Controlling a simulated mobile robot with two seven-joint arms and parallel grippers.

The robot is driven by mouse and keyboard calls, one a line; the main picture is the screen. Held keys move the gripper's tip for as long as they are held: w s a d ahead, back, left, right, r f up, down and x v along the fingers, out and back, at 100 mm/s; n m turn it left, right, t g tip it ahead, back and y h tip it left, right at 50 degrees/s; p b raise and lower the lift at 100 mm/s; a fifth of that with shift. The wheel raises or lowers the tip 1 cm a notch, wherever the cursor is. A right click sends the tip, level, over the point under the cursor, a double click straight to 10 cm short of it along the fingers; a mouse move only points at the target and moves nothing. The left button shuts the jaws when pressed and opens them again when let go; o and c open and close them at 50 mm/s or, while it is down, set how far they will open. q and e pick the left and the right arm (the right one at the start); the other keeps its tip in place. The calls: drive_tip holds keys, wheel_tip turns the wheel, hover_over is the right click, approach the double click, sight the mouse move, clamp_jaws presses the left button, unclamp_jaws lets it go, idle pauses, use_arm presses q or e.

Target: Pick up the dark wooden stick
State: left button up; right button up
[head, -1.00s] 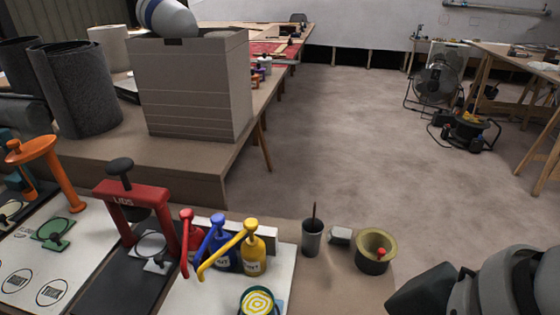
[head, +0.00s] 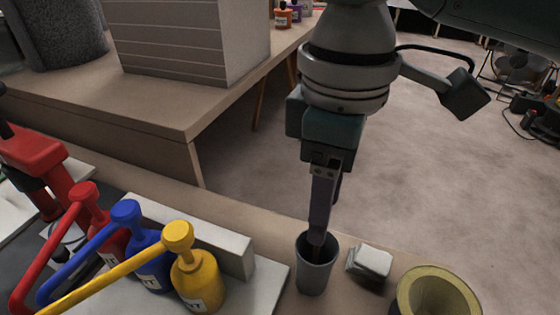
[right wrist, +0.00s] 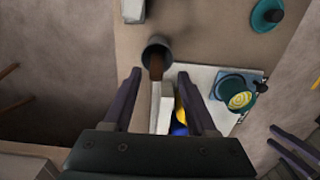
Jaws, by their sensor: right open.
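The dark wooden stick stands in a grey cup (head: 313,278), and in the head view it is mostly hidden by my right gripper. In the right wrist view the stick (right wrist: 156,67) shows as a brown piece in the cup (right wrist: 147,47), leaning against the rim. My right gripper (head: 318,238) points down at the cup, fingertips close to its mouth. In the right wrist view its two fingers (right wrist: 159,76) are wide apart, with the stick between them in the picture. It is empty. What looks like my left gripper (right wrist: 291,147) is small and cut off at the right.
A pale block (head: 370,262) and an olive bowl (head: 437,293) stand right of the cup. Left of it are a white box (head: 205,236) and red, blue and yellow (head: 195,280) pump bottles.

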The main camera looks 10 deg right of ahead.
sight(317, 250)
drive_tip(key=f, duration=0.2)
drive_tip(key=f+b, duration=0.1)
drive_tip(key=f, duration=0.1)
drive_tip(key=f+b, duration=0.1)
drive_tip(key=shift+w+f, duration=0.25)
drive_tip(key=shift+f, duration=0.15)
drive_tip(key=c, duration=0.3)
clamp_jaws()
